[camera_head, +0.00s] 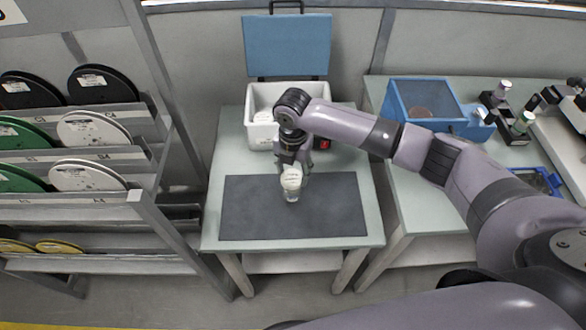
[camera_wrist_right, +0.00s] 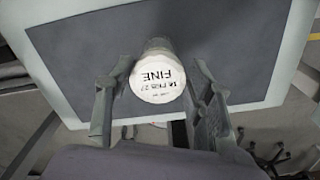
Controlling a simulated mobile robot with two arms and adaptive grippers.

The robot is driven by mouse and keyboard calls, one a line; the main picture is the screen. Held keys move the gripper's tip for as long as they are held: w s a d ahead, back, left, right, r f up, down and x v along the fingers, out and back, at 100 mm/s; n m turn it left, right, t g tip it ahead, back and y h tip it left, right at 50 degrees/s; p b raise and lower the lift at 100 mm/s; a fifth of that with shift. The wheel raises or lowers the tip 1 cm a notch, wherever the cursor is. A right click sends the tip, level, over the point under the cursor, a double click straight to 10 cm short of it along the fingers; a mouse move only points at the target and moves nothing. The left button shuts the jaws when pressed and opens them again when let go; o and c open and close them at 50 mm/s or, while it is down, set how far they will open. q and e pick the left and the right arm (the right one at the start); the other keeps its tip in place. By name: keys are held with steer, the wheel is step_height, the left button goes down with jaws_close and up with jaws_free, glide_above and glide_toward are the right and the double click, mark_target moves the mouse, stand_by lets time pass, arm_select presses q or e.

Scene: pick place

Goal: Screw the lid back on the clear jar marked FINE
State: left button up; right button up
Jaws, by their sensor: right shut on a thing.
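A white lid (camera_head: 291,178) with black print reading FINE also shows in the wrist view (camera_wrist_right: 157,80). It sits at the top of the small clear jar (camera_head: 292,196), which stands upright on the dark mat. In the wrist view only a bit of the jar (camera_wrist_right: 157,43) shows past the lid. Whether the lid is seated on the thread cannot be told. My left gripper is not in view.
The dark mat (camera_head: 245,215) covers the front of the table (camera_head: 215,180). A white bin (camera_head: 259,137) with a blue raised lid (camera_head: 287,45) stands behind. A shelf of spools (camera_head: 90,128) is at the left. A blue box (camera_head: 425,98) stands on the right bench.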

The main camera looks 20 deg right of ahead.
steer(key=shift+f, duration=0.5)
stand_by(1.2)
steer(key=shift+s+r+m+p, duration=0.1)
steer(key=shift+r+m+p, duration=0.05)
steer(key=shift+m+p, duration=0.8)
steer(key=shift+d+m+p, duration=0.1)
steer(key=shift+m+p, duration=0.55)
steer(key=shift+p, duration=0.2)
steer(key=shift+m, duration=0.5)
steer(key=shift+f, duration=0.2)
